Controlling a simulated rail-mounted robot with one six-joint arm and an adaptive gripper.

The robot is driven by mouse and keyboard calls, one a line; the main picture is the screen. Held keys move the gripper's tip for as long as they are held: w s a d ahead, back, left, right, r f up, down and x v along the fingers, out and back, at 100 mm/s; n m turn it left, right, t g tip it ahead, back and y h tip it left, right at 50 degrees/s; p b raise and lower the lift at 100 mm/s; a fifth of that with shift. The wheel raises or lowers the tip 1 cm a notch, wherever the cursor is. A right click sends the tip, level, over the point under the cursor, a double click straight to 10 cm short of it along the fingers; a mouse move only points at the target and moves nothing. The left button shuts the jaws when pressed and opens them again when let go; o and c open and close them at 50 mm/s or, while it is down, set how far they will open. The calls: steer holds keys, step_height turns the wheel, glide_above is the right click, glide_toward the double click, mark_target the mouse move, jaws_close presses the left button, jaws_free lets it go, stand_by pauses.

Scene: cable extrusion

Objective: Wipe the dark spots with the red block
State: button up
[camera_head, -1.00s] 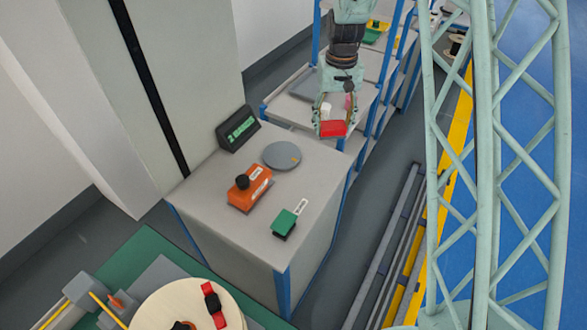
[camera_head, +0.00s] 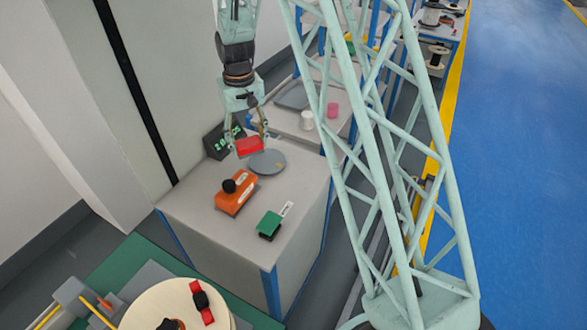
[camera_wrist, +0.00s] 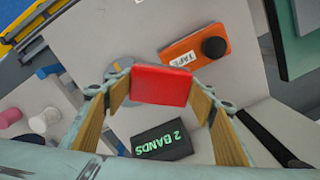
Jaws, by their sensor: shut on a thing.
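The red block (camera_head: 249,147) is held between the fingers of my gripper (camera_head: 248,140), above the far part of the grey cabinet top. The wrist view shows the red block (camera_wrist: 161,85) clamped between the fingers. In the wrist view the disc (camera_wrist: 117,75) is partly hidden by the block and a finger. I cannot make out any dark spots in these views.
The cabinet top (camera_head: 300,187) carries an orange box with a black knob (camera_head: 235,195), a green block (camera_head: 269,224) and a dark "2 BANDS" sign (camera_wrist: 162,140). White (camera_head: 307,120) and pink (camera_head: 333,110) cylinders stand on the shelf behind. A tall wall stands left.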

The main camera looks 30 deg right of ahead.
steer(key=shift+a, duration=0.15)
stand_by(0.3)
steer(key=s+d+f+n, duration=0.3)
steer(key=s+d+f, duration=0.1)
steer(key=d, duration=0.3)
steer(key=s+d+f+n+p, duration=0.1)
steer(key=s+d+f+n, duration=0.3)
steer(key=s+d, duration=0.3)
steer(key=shift+d, duration=0.65)
steer(key=shift+f, duration=0.1)
